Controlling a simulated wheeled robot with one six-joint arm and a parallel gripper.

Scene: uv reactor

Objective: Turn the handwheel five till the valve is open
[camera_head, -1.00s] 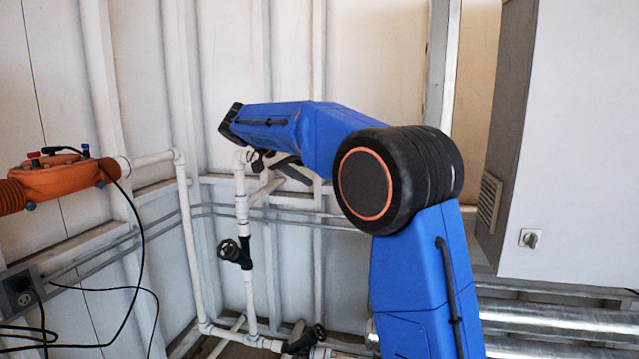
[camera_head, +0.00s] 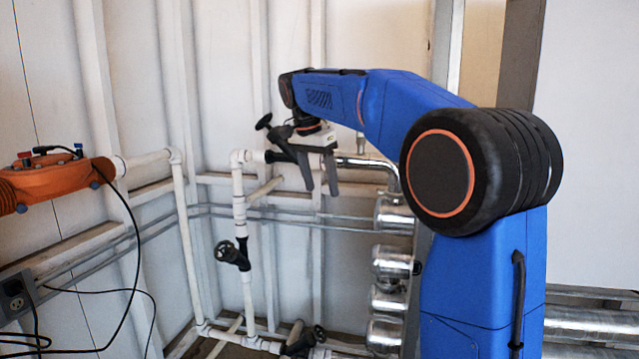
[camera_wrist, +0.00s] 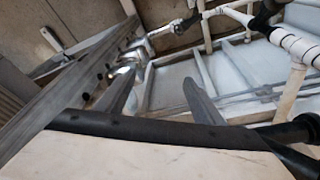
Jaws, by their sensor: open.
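Several black handwheels sit on valves in the white pipework, and no number is readable on any of them. One handwheel (camera_head: 263,122) is on the upper pipe, just left of my gripper. Another handwheel (camera_head: 226,251) is on the upright pipe below, and a third (camera_head: 318,335) is near the floor. My gripper (camera_head: 321,188) is open and empty, fingers pointing down, to the right of the upper handwheel and apparently not touching it. In the wrist view its two grey fingers (camera_wrist: 160,80) are apart with nothing between them. Dark valve parts (camera_wrist: 290,133) show at lower right there.
Silvery cylindrical fittings (camera_head: 392,262) stand right of the white pipes, below my arm. An orange unit (camera_head: 68,178) with black cables is at left, and a socket box (camera_head: 15,294) is below it. White wall panels and framing lie behind.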

